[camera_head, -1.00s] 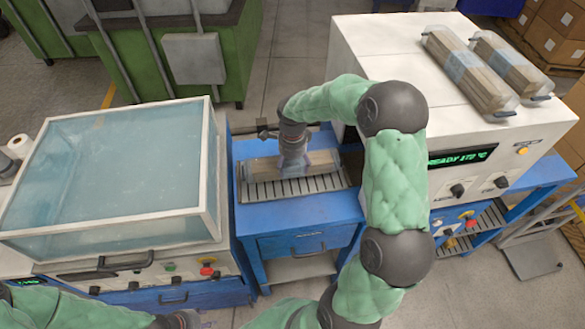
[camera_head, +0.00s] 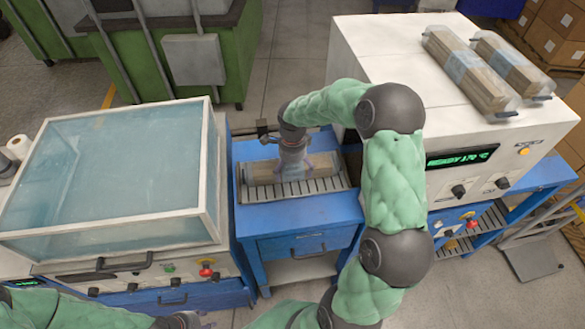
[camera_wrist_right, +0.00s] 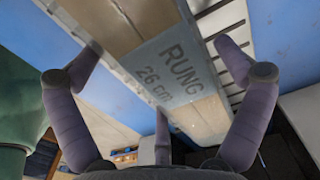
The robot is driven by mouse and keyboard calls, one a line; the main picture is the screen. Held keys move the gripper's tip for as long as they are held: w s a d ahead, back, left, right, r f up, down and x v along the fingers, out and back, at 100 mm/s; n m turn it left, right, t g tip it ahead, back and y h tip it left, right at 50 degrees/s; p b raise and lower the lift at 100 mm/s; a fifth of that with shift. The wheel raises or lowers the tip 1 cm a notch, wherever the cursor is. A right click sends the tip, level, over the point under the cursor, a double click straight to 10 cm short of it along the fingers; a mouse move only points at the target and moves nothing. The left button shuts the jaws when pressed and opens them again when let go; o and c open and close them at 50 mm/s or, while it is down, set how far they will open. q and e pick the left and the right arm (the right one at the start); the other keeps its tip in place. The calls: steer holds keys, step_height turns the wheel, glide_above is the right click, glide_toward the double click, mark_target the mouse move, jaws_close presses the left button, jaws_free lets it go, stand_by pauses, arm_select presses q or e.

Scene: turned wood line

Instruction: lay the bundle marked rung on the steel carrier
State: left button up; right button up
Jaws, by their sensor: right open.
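The bundle marked rung (camera_head: 263,172) is a clear-wrapped pack of wooden pieces with a grey-blue band. It lies flat along the slatted grey steel carrier (camera_head: 322,186) on the blue bench. In the right wrist view the bundle's band (camera_wrist_right: 170,68) reads RUNG 26 cm, and the carrier's slats (camera_wrist_right: 232,50) show to its right. My right gripper (camera_head: 293,168) is over the bundle's middle, its fingers spread apart on either side of the band. Whether a finger touches it I cannot tell. My left arm's dark end (camera_head: 180,320) is at the bottom edge; its fingers are not clear.
A glass-sided tank (camera_head: 110,170) stands left of the bench. A white machine (camera_head: 385,50) with a READY display stands right, carrying two other wrapped bundles (camera_head: 465,70) (camera_head: 512,66) on top. The blue bench top in front of the carrier (camera_head: 300,212) is clear.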

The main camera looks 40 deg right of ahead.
mark_target(293, 168)
steer(key=shift+r, duration=0.3)
step_height(293, 168, up, 12)
steer(key=p, duration=0.2)
steer(key=shift+f, duration=0.15)
steer(key=shift+p, duration=0.3)
